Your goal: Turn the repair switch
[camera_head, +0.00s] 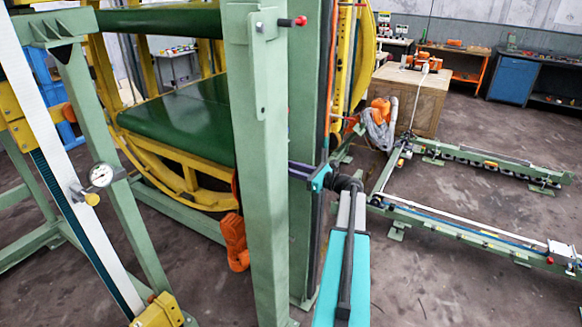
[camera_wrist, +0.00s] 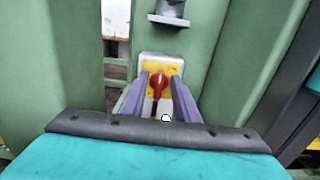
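The repair switch is a red knob (camera_wrist: 159,82) on a yellow plate (camera_wrist: 172,70) with a pale grey housing, fixed to a green post in the wrist view. The knob looks upright. My gripper (camera_wrist: 160,92) has its two purple fingers apart, one to each side of the knob in the picture. In the head view my gripper (camera_head: 301,171) reaches left toward the green posts, and the switch is hidden there.
A green post (camera_head: 258,170) stands close in front of my gripper. A grey bracket (camera_wrist: 169,18) juts out above the switch. An orange part (camera_head: 234,242) is low beside the post. Green floor rails (camera_head: 470,235) lie at right, with bare floor around them.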

